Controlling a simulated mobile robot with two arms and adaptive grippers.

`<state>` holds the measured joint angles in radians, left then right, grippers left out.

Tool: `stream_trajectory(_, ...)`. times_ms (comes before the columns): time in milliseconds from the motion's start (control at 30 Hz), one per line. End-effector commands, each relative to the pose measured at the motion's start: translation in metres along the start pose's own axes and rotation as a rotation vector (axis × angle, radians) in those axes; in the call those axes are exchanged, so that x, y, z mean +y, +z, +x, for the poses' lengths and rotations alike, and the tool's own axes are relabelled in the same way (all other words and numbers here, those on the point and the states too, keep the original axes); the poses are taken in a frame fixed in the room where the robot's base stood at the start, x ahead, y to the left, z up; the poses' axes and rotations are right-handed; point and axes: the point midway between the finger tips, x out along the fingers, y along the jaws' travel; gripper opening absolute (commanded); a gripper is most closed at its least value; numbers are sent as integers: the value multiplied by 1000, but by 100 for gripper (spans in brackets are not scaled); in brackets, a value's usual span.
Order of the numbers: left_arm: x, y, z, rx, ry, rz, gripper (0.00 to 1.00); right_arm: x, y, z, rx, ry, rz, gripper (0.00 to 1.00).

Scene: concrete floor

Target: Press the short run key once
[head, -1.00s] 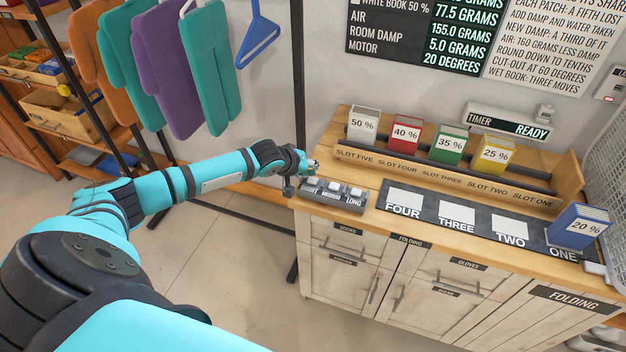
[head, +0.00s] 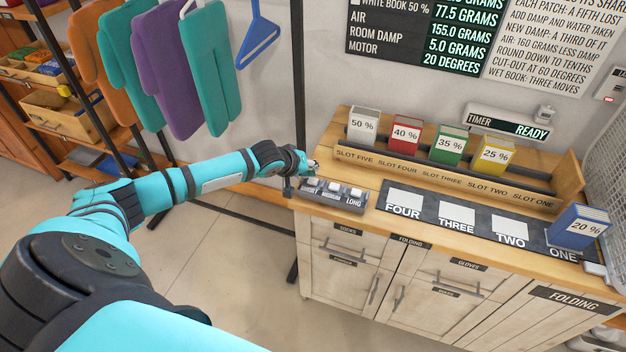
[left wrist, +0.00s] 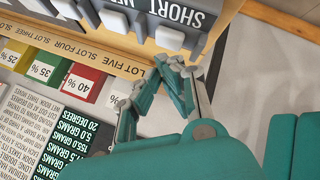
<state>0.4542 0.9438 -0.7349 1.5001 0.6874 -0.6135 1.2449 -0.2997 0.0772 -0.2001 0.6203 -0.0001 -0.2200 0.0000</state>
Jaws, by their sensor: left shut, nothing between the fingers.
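A dark key box (head: 333,203) with three pale keys sits at the left end of the wooden counter. In the left wrist view, the short run key (left wrist: 168,39) is the grey key at the right end of the row, beside the word SHORT. It also shows in the head view (head: 312,182) at the left end. My left gripper (head: 312,166) is shut and empty at the box's back left. In the left wrist view its fingertips (left wrist: 172,66) are close to the short key; I cannot tell whether they touch it. My right gripper is not in view.
A timer (head: 507,124) on the wall reads READY. Books stand in a slotted rack (head: 440,177) behind the box. A dark mat (head: 430,214) with numbered pale squares lies to its right, with a blue book (head: 579,227) at ONE. A black post (head: 298,90) stands close to my gripper.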

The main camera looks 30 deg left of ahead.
Motion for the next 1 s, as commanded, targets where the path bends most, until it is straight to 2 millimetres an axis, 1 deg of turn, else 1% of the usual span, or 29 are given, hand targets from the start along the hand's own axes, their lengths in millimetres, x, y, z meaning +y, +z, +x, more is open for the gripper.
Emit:
stream_trajectory(233,-4,4,5,-1,-1,-2,0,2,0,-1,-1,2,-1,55)
stream_trajectory(1000,-6,7,9,0,0,0,0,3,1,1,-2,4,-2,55)
